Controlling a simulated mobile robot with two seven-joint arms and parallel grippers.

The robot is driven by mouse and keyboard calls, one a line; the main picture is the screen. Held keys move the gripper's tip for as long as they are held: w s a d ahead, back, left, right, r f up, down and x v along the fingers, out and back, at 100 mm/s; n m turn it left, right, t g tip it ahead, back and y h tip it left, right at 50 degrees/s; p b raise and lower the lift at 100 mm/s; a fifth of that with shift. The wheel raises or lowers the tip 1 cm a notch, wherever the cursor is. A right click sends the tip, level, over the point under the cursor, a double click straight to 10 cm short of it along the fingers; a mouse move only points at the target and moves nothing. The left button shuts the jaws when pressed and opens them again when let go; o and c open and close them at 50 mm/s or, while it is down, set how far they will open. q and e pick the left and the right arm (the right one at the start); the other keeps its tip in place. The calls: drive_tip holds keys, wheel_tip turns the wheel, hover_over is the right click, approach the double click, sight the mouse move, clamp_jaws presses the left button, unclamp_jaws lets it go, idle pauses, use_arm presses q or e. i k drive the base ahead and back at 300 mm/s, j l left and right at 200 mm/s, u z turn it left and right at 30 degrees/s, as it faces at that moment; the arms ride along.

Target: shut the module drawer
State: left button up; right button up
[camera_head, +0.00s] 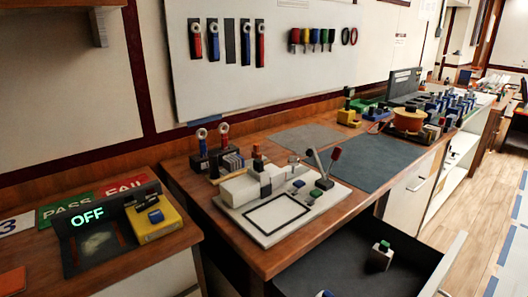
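The module drawer (455,250) stands open at the bottom right, pulled out from under the wooden bench. Its floor is dark, and its pale front panel is seen from above and cut off by the picture's lower edge. Another piece with a blue top (324,294) shows partly at the lower edge. Neither of my grippers is in view, so where they are relative to the drawer cannot be seen.
The bench (290,262) carries a white test fixture (280,214) with upright levers and a grey mat (376,162). An OFF display (88,218) and a yellow button box (154,218) stand on the left table. Open floor (488,200) lies to the right.

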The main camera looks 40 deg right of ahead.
sight(339, 265)
drive_tip(key=j+z, duration=0.15)
drive_tip(key=z, duration=0.45)
drive_tip(key=l+z, duration=0.15)
drive_tip(key=z, duration=1.6)
